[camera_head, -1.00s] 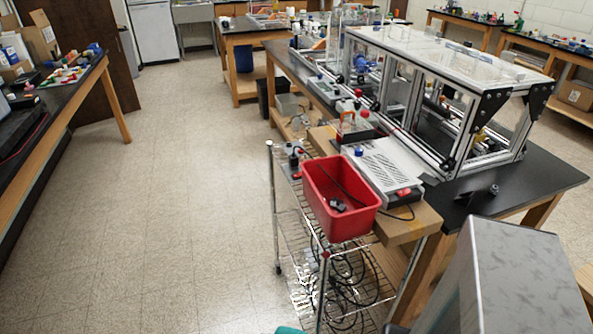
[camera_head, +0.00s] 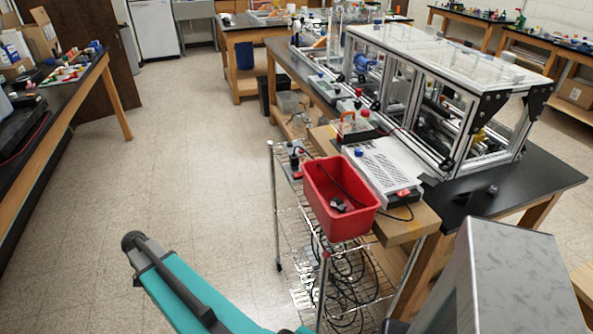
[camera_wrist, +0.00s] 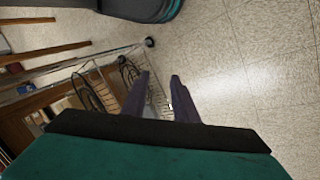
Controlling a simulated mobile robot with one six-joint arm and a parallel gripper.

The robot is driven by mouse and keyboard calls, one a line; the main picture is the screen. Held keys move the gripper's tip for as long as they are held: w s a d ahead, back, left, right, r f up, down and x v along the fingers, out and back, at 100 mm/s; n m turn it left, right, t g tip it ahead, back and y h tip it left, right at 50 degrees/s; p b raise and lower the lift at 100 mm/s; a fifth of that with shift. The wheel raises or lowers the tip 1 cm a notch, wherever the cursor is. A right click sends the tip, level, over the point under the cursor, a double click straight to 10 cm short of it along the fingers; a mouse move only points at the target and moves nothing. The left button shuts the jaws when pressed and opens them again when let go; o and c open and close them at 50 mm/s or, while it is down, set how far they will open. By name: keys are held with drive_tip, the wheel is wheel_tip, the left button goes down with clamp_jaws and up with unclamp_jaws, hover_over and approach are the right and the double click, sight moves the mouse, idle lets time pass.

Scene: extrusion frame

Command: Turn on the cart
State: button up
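The wire cart (camera_head: 275,205) stands in the middle of the head view, against the black-topped bench. A small dark switch-like box with a red part (camera_head: 293,158) sits at its upper left corner. A pale grey vented unit (camera_head: 384,162) with a red patch (camera_head: 404,194) on its front lies beside the red bin. I cannot tell whether anything is powered. In the wrist view the cart's wire shelf (camera_wrist: 105,88) appears sideways, beyond and left of my gripper (camera_wrist: 159,76). Its fingers are apart, with nothing held between them.
A red bin (camera_head: 341,222) with dark items and a cable is at the cart's top. Black cables (camera_head: 345,275) hang in coils below. An aluminium-framed enclosure (camera_head: 455,165) stands on the bench. The tiled floor (camera_head: 190,160) left of the cart is clear.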

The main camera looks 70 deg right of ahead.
drive_tip(key=d+r+m+t, duration=0.1)
drive_tip(key=d+r+m, duration=0.3)
drive_tip(key=d+r, duration=0.9)
wheel_tip(320, 180, up, 26)
drive_tip(key=m+t+h+p, duration=0.1)
drive_tip(key=m+p, duration=0.2)
drive_tip(key=m, duration=0.4)
hover_over(300, 173)
drive_tip(key=w+a, duration=0.4)
drive_tip(key=shift+d+r, duration=0.2)
drive_tip(key=shift+f, duration=0.2)
drive_tip(key=shift+d+p+x, duration=0.2)
drive_tip(key=shift+p+x, duration=1.95)
drive_tip(key=shift+x, duration=4.6)
